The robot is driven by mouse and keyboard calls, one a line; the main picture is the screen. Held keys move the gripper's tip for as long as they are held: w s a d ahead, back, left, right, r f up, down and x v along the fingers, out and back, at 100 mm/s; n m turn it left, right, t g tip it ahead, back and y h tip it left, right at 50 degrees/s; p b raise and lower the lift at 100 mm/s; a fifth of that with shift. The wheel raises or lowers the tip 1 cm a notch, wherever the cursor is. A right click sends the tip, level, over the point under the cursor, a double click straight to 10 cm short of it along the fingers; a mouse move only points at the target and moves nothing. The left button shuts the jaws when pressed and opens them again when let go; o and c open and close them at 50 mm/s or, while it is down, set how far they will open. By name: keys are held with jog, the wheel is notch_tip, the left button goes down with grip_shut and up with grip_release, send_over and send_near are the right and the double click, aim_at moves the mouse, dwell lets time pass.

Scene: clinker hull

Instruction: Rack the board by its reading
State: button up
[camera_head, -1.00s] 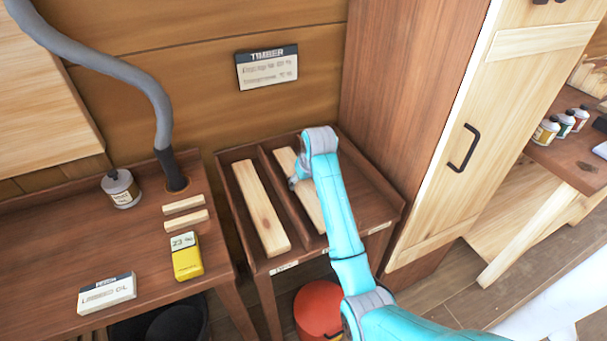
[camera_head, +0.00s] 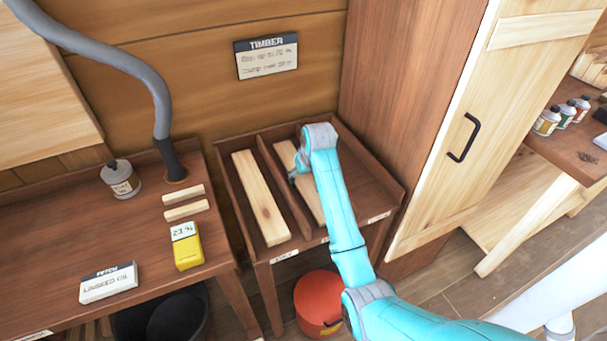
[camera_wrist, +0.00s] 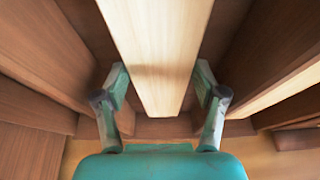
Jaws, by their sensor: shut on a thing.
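A pale board (camera_head: 285,152) is at the right compartment of the two-part wooden rack (camera_head: 385,184), partly hidden by my arm. My gripper (camera_head: 297,176) is shut on it, with one finger on each side; the board also runs between the fingers in the wrist view (camera_wrist: 160,45). I cannot tell whether the board touches the rack floor. Another pale board (camera_head: 261,198) lies in the left compartment. The yellow meter (camera_head: 187,251) on the left bench seems to read 23 %. A TIMBER sign (camera_head: 266,57) hangs behind; its small lines are unclear.
A tall cabinet (camera_head: 480,140) stands close right of the rack. A red bucket (camera_head: 318,300) sits below.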

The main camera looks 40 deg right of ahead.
jog(key=shift+f, duration=0.2)
jog(key=o, duration=1.4)
jog(key=v, duration=1.2)
